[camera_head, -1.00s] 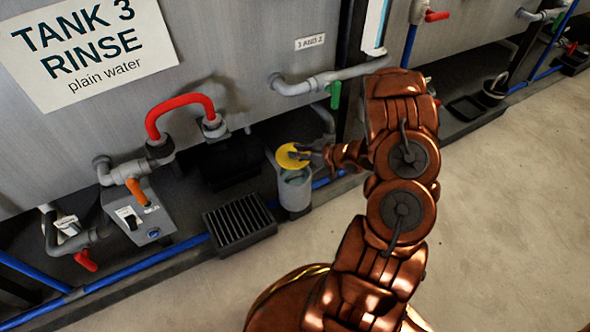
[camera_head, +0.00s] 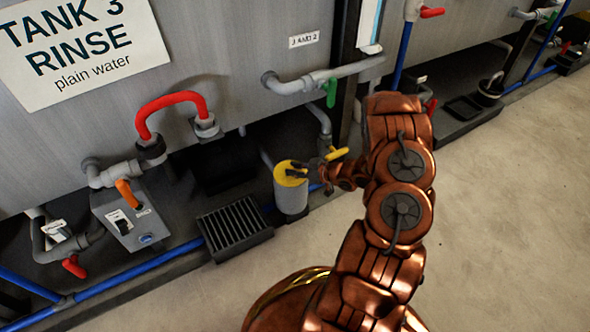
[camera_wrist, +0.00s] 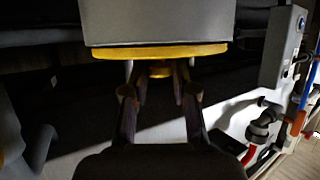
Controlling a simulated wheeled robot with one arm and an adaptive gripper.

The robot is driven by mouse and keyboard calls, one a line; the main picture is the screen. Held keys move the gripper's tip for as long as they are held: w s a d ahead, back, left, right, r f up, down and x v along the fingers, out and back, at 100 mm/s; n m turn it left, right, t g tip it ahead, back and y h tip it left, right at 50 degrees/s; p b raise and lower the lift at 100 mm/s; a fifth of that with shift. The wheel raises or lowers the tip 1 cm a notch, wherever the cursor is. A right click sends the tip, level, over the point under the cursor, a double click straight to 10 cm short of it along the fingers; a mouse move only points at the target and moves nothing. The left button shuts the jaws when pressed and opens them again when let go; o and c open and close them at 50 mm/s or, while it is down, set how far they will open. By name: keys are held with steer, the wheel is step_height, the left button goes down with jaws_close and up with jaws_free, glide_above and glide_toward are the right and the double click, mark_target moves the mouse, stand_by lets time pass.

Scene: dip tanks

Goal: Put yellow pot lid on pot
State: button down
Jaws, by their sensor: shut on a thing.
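The yellow pot lid (camera_head: 287,178) lies flat across the top of the grey pot (camera_head: 291,201), which stands upright on the floor below the tank. The lid looks level and lined up with the rim. The wrist view is upside down; there the lid (camera_wrist: 160,52) shows as a yellow band against the end of the pot (camera_wrist: 157,22), with no clear gap. My gripper (camera_head: 303,170) is at the lid's top, shut on its small yellow knob (camera_wrist: 160,71). In the wrist view the fingertips (camera_wrist: 159,88) sit either side of the knob. The pot's inside is hidden.
A yellow lever (camera_head: 337,153) is close behind my wrist. A black floor grate (camera_head: 235,229) lies left of the pot. A grey box with an orange handle (camera_head: 126,191) stands further left. Blue pipe (camera_head: 135,271) runs along the floor; open floor is in front.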

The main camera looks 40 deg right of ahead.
steer(key=c, duration=0.9)
jaws_free()
